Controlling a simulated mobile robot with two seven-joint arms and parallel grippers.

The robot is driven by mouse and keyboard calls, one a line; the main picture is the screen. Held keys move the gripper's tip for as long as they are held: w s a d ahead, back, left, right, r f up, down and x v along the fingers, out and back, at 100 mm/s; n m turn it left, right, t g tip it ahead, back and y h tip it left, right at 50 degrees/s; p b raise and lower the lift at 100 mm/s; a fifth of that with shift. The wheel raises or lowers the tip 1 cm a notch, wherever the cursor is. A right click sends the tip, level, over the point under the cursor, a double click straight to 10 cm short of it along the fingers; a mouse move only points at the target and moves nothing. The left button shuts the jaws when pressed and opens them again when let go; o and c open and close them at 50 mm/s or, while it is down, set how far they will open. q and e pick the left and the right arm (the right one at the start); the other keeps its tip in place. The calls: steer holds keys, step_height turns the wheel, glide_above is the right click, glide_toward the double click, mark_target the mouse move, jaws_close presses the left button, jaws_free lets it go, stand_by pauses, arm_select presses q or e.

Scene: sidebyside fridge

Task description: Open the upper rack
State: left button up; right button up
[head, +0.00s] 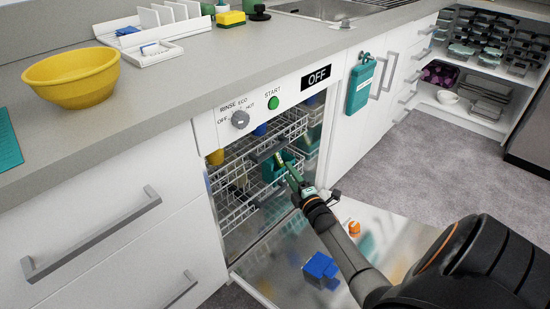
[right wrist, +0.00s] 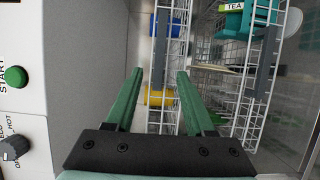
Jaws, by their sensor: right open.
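The upper rack (head: 240,153) is a wire basket inside the open dishwasher, apparently pushed in. Its grey front bar (right wrist: 160,50) shows in the right wrist view, in line with the gap between my fingers. My right gripper (head: 281,161) is open in front of the racks. In the right wrist view its two green fingers (right wrist: 160,72) are spread with nothing clearly held between them; I cannot tell whether they touch the bar. The lower rack (head: 236,207) sits below and also shows in the right wrist view (right wrist: 255,85). My left gripper is out of view.
The dishwasher door (head: 285,245) is folded down, with a blue block (head: 321,270) on or over it. A teal TEA box (right wrist: 235,22) is by the lower rack. A yellow bowl (head: 75,77) stands on the counter. Grey floor is clear at right.

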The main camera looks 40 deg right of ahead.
mark_target(274, 152)
arm_select(q)
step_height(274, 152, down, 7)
steer(key=b, duration=0.6)
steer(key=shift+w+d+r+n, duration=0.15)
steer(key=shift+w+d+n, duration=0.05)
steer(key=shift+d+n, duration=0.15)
arm_select(e)
steer(key=shift+x, duration=5.9)
steer(key=shift+a, duration=0.1)
jaws_close()
